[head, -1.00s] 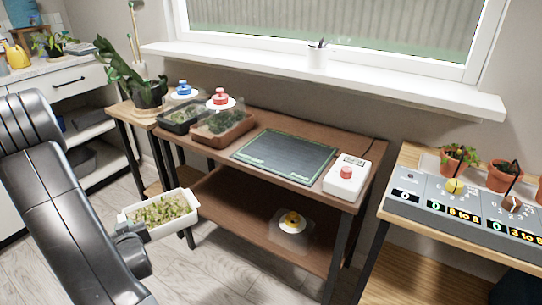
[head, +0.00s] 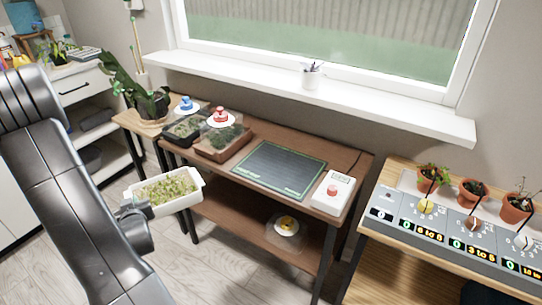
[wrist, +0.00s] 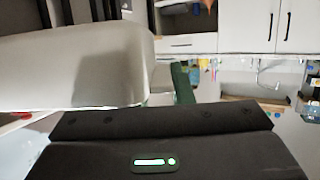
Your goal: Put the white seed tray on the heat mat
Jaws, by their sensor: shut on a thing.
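The white seed tray (head: 178,208), filled with green sprouts, is held in the air in front of the brown bench's left part. My gripper (head: 135,207) is shut on the tray's near left end. The tray's pale wall (wrist: 75,65) fills the upper left of the wrist view, close above the dark gripper body (wrist: 165,150). The fingertips are mostly hidden. The heat mat (head: 280,171) is a dark flat panel with a green border on the bench top, to the right of the tray and bare.
On the bench (head: 340,153), a black tray (head: 180,132) and a brown tray (head: 222,145) with lidded domes stand left of the mat. A white box with a red button (head: 333,192) stands right of it. A yellow-knobbed lid (head: 287,224) lies on the lower shelf.

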